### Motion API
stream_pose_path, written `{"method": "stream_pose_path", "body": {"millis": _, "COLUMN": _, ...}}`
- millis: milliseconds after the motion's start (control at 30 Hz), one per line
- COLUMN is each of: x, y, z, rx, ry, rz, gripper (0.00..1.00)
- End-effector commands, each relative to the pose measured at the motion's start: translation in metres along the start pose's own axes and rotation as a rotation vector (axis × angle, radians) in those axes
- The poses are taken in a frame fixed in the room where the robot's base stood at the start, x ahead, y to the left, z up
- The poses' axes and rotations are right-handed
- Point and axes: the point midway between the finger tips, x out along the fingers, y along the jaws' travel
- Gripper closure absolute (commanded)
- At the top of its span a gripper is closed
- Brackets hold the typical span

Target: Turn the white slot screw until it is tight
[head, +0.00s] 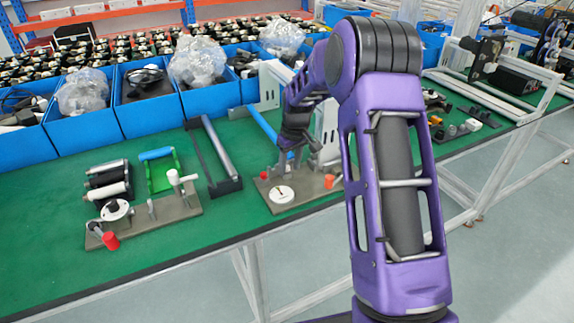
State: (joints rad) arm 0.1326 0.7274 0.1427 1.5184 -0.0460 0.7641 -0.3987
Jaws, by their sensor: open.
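A white round disc with a dark slot-like mark (282,194), which looks like the slot screw, lies on a brown board (303,199) at the middle of the green table. A similar white disc (116,210) sits on another board (152,221) at the left. My gripper (284,169) points down over the back of the middle board, behind its white disc and apart from it. It is open. I see nothing between its fingers, but they are small and partly merge with grey parts behind. How tight either screw is cannot be seen.
The middle board also carries a red knob (329,181) and small grey posts. A dark frame with a grey bar (218,150) and a green frame (160,172) stand to the left. Blue bins (92,121) line the back. The table's front strip is clear.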

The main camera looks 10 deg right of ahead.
Motion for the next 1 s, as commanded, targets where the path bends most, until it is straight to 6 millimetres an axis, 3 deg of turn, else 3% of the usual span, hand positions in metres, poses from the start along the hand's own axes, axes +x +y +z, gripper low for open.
{"method": "stream_pose_path", "body": {"millis": 233, "x": 0.0002, "y": 0.0026, "z": -0.0008, "rx": -0.183, "ry": -0.001, "rz": -0.027, "gripper": 0.53}}
{"method": "stream_pose_path", "body": {"millis": 900, "x": 0.0002, "y": -0.0017, "z": -0.0003, "rx": -0.183, "ry": -0.001, "rz": -0.027, "gripper": 0.53}}
{"method": "stream_pose_path", "body": {"millis": 933, "x": 0.0002, "y": -0.0018, "z": -0.0003, "rx": -0.183, "ry": -0.001, "rz": -0.027, "gripper": 0.54}}
{"method": "stream_pose_path", "body": {"millis": 1000, "x": 0.0002, "y": -0.0019, "z": -0.0004, "rx": -0.183, "ry": -0.001, "rz": -0.027, "gripper": 0.67}}
